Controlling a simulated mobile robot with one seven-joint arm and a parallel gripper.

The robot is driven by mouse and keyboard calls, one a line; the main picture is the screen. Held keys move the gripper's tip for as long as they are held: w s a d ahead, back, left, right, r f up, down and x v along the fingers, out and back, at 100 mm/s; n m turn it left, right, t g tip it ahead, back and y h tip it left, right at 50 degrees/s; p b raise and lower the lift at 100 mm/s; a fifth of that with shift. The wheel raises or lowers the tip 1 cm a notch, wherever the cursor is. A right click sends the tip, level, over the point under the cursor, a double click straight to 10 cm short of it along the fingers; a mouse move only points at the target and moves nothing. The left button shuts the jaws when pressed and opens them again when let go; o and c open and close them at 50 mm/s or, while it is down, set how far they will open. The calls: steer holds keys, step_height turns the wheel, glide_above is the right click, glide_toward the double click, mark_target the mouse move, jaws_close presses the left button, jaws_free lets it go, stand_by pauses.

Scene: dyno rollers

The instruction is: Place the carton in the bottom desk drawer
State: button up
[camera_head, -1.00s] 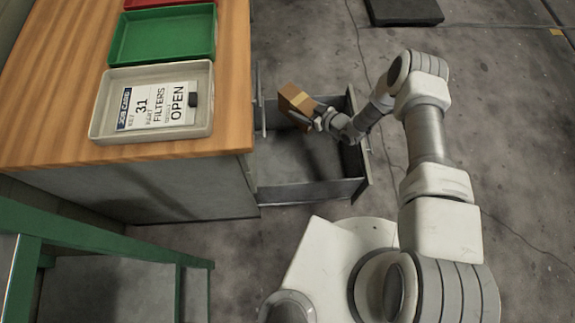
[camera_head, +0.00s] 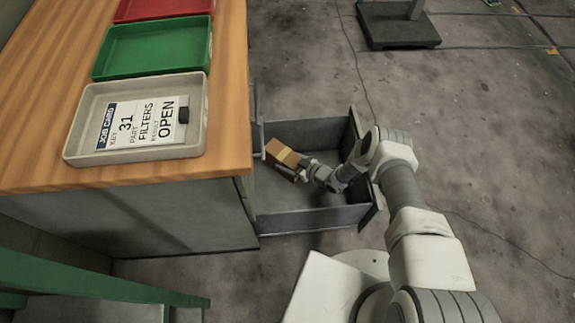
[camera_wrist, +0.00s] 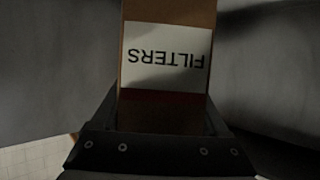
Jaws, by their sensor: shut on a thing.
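The carton (camera_head: 283,154) is a small brown box with a lighter tape band. In the wrist view the carton (camera_wrist: 165,60) shows a white label reading FILTERS, upside down. My gripper (camera_head: 300,170) is shut on it; in the wrist view my gripper's fingers (camera_wrist: 160,120) flank its near end. The open desk drawer (camera_head: 315,218) is a grey metal box pulled out from the desk's side. The carton is at the drawer's desk-side half, within its outline from above. I cannot tell whether it touches the drawer floor.
The wooden desk top (camera_head: 225,110) holds a beige tray (camera_head: 75,140) with a job card (camera_head: 140,122), a green tray (camera_head: 150,50) and a red tray (camera_head: 165,8). A green frame (camera_head: 100,280) stands at lower left. A dark platform (camera_head: 400,28) lies on the floor behind.

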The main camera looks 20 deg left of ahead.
steer(key=shift+f, duration=0.6)
steer(key=shift+f, duration=0.1)
steer(key=shift+f, duration=0.5)
steer(key=o, duration=1.6)
steer(key=shift+r, duration=0.6)
steer(key=p+v, duration=0.4)
steer(key=v, duration=0.8)
steer(key=shift+p, duration=0.4)
